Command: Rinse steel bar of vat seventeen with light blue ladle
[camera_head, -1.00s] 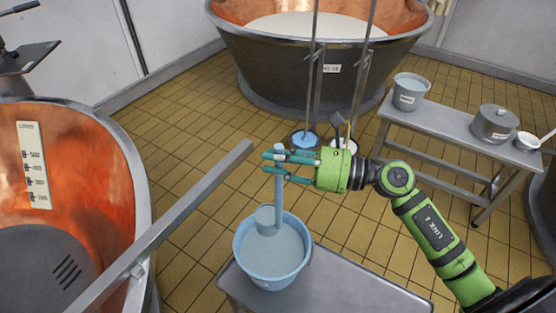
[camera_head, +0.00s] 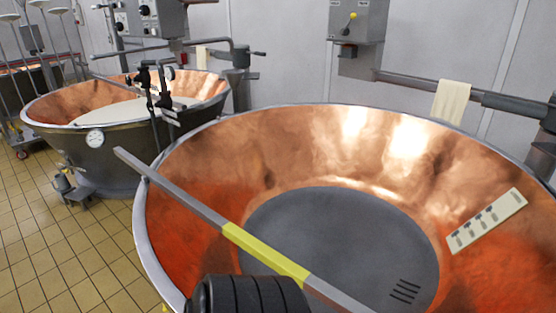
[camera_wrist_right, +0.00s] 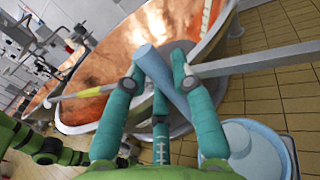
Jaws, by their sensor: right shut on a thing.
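A large copper-lined vat (camera_head: 440,160) fills the middle and right of the head view; no number is readable on it. A steel bar (camera_head: 185,195) with a yellow section (camera_head: 262,254) crosses over its near left side. The bar also shows in the right wrist view (camera_wrist_right: 262,60), beyond my fingers. My right gripper (camera_wrist_right: 158,77) has its teal fingers shut on the light blue ladle (camera_wrist_right: 152,62) by its handle. The handle slants down right toward a light blue bucket (camera_wrist_right: 268,155); the fingers partly hide it, and the ladle's bowl is unclear.
A second copper vat (camera_head: 75,135) holding white contents stands at the back left. A wall control box (camera_head: 358,22) and a pipe with a hanging cloth (camera_head: 451,100) are behind the near vat. Tiled floor (camera_head: 60,250) is open at the left.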

